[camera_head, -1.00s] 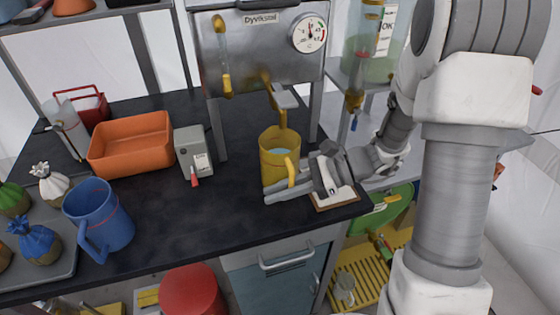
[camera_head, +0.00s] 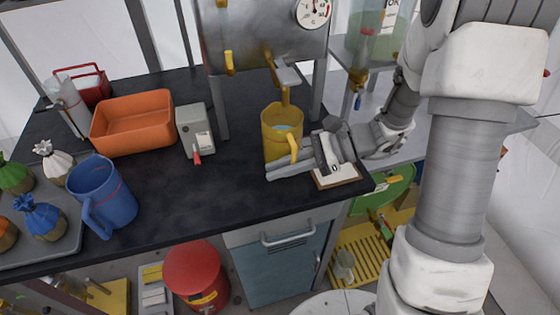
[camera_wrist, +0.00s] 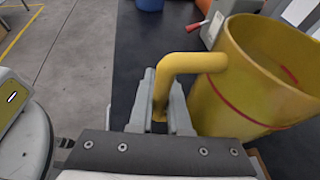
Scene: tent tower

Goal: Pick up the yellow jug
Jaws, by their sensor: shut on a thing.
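The yellow jug (camera_head: 276,140) stands upright on the dark table, under the yellow tap of the metal dispenser. Pale liquid shows inside it in the head view. In the wrist view the jug (camera_wrist: 240,85) fills the right side, with a red line on its wall. My gripper (camera_head: 290,168) reaches in from the right at the jug's handle. In the wrist view my gripper's fingers (camera_wrist: 161,108) are shut on the handle, one on each side of its downward part. Whether the jug's base touches the table is hard to tell.
The metal dispenser (camera_head: 258,40) and its yellow tap (camera_head: 284,92) are close above the jug. A grey box (camera_head: 194,128), an orange tray (camera_head: 132,124) and a blue jug (camera_head: 101,192) stand to the left. A small board (camera_head: 336,177) lies under my gripper.

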